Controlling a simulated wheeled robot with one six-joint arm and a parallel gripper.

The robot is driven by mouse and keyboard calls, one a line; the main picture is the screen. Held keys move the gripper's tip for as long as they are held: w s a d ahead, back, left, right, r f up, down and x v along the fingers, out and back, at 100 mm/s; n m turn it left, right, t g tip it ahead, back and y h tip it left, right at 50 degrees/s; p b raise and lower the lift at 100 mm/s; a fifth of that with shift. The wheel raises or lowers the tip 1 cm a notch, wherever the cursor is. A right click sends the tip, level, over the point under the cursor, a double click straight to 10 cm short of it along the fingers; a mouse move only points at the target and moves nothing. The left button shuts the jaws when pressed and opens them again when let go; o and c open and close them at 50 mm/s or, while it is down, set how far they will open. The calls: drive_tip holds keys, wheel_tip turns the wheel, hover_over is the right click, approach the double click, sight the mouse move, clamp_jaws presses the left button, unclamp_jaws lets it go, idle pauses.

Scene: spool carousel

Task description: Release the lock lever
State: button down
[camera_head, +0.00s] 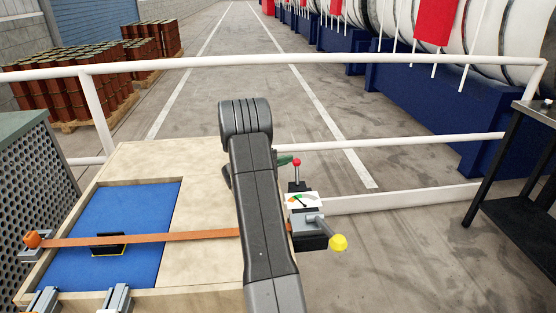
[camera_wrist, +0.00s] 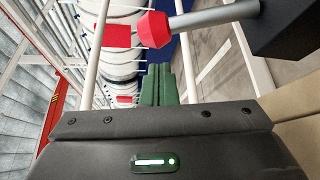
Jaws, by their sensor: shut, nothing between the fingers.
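A small upright lever with a red knob (camera_head: 297,162) stands at the right side of the wooden-topped bench. In the wrist view its red knob (camera_wrist: 153,29) and grey rod (camera_wrist: 215,14) lie just beyond my fingertips. My gripper (camera_head: 285,160) shows as green fingers just left of the red knob. In the wrist view my gripper (camera_wrist: 160,68) is shut and empty, with the knob apart from or barely beside the tips; I cannot tell whether they touch. A second lever with a yellow knob (camera_head: 338,242) sticks out toward the right. No label shows which is the lock lever.
A small dial (camera_head: 303,202) sits between the two levers. An orange strap (camera_head: 150,239) crosses the blue panel (camera_head: 150,204) on the bench and passes behind my arm. White railings (camera_head: 190,64) run behind; a dark table (camera_head: 537,112) stands right.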

sight(295, 164)
drive_tip(key=shift+s+d+r, duration=0.1)
drive_tip(key=shift+s+d, duration=0.1)
drive_tip(key=shift+s, duration=0.25)
drive_tip(key=shift+s+d+r, duration=0.1)
drive_tip(key=shift+s+d, duration=0.1)
drive_tip(key=shift+s, duration=0.25)
drive_tip(key=shift+s+f+b, duration=0.1)
drive_tip(key=shift+b, duration=0.35)
drive_tip(key=shift+s+r+m+b, duration=0.2)
drive_tip(key=shift+m+b, duration=0.2)
drive_tip(key=shift+b, duration=0.4)
drive_tip(key=shift+s+d+b, duration=0.1)
drive_tip(key=shift+s+b, duration=0.05)
drive_tip(key=shift+b, duration=0.45)
drive_tip(key=s+b, duration=0.1)
drive_tip(key=b, duration=0.1)
drive_tip(key=s+b, duration=0.1)
drive_tip(key=b, duration=0.2)
drive_tip(key=s+b, duration=0.1)
drive_tip(key=b, duration=0.2)
drive_tip(key=shift+s+d+r+t+h, duration=0.1)
drive_tip(key=shift+d+r+t+h, duration=0.2)
drive_tip(key=shift+r, duration=0.05)
drive_tip(key=s+b, duration=0.2)
drive_tip(key=b, duration=0.1)
drive_tip(key=s+b, duration=0.2)
drive_tip(key=b, duration=0.1)
drive_tip(key=shift+d+r, duration=0.1)
drive_tip(key=shift+d, duration=0.3)
drive_tip(key=shift+b, duration=0.3)
